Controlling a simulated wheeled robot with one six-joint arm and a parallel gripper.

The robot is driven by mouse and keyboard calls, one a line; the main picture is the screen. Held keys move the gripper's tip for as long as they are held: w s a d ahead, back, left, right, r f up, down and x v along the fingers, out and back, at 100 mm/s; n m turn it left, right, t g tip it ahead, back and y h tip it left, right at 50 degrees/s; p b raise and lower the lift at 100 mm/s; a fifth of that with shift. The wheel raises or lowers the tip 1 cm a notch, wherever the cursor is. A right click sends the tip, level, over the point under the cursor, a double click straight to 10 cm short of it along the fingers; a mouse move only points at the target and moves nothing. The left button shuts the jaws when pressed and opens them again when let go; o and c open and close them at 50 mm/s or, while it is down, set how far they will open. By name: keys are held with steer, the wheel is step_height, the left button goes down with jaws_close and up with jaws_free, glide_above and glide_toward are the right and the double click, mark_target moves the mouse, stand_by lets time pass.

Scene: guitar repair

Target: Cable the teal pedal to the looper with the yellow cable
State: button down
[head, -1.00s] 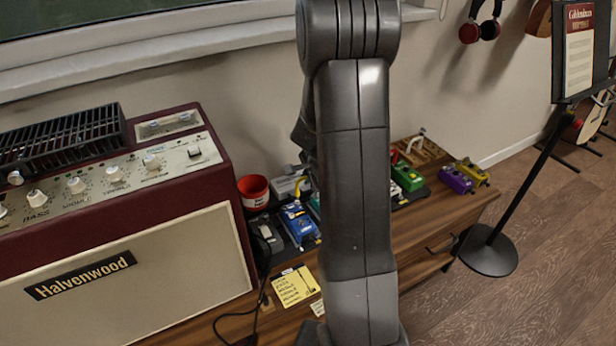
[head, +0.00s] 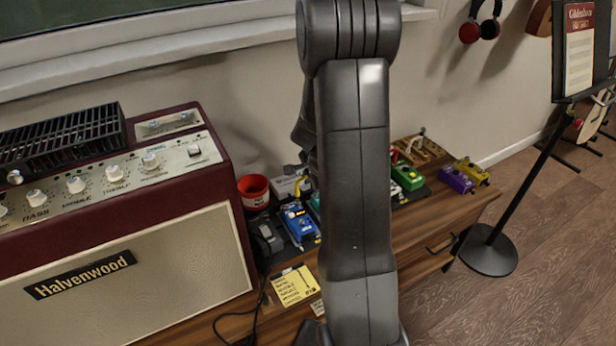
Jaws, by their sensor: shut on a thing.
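My arm fills the middle of the head view and covers much of the pedal row. My gripper (head: 298,170) shows only in part at the arm's left edge, above the pedals, and it is shut on the yellow cable (head: 298,185). Only a short yellow piece of the cable shows, just under the jaws; the rest is hidden. A sliver of the teal pedal (head: 314,207) shows between the blue pedal and my arm. I cannot make out the looper; it may be behind my arm.
A blue pedal (head: 299,223), a red cup (head: 254,190) and a maroon amplifier (head: 120,220) stand left of my arm. A yellow note (head: 294,286) lies in front. Green (head: 407,177), purple (head: 456,180) and yellow (head: 471,172) pedals stand to the right.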

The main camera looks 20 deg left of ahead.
steer(key=shift+f+b, duration=0.9)
steer(key=shift+f, duration=0.15)
steer(key=c, duration=1)
jaws_free()
steer(key=shift+c, duration=0.2)
steer(key=shift+r, duration=0.1)
step_height(320, 180, up, 8)
steer(key=p, duration=0.7)
steer(key=shift+p, duration=0.3)
steer(key=shift+f, duration=0.25)
